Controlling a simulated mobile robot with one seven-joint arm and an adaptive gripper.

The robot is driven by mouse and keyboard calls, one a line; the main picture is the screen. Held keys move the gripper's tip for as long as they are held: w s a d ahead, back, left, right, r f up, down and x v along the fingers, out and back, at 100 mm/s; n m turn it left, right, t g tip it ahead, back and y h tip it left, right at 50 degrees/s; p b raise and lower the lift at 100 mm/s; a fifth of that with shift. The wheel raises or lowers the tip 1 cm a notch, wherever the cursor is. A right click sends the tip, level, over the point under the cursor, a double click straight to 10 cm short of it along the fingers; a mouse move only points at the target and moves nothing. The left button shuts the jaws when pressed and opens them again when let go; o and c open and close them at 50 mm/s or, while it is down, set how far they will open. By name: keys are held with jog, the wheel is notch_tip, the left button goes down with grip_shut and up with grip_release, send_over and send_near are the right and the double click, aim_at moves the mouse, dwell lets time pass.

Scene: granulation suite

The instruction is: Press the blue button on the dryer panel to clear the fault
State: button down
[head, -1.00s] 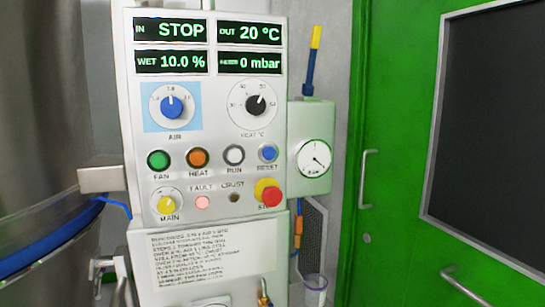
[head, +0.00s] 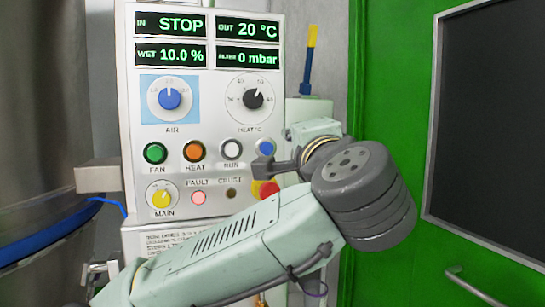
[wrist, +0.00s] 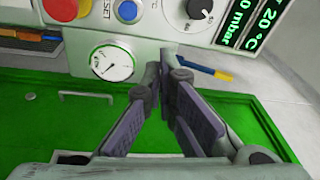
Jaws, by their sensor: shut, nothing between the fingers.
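The dryer panel (head: 128,150) is a pale upright box with dials, lamps and buttons. The blue button (head: 266,148), labelled RESET in the wrist view, is at the right end of its upper button row. It also shows near the top of the wrist view (wrist: 128,11). The FAULT lamp (head: 198,198) glows pink-red. My gripper (wrist: 165,62) is shut and empty, its fingertips apart from the button in the wrist view. In the head view my arm's end is just right of and below the button; the fingers are hard to make out there.
A red stop button (head: 269,189) on yellow sits below the blue one, partly hidden by my arm. A white RUN button (head: 231,150) is to its left. A gauge (wrist: 105,60) lies beside the panel. A green door (head: 390,100) stands at right.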

notch_tip(320, 180, down, 4)
jog(key=g+y, duration=0.2)
jog(key=y, duration=0.1)
jog(key=shift+r, duration=0.15)
jog(key=p, duration=0.5)
send_near(268, 146)
jog(key=x, duration=0.6)
jog(key=shift+s, duration=0.1)
jog(key=shift+w+a, duration=0.2)
jog(key=shift+w, duration=0.4)
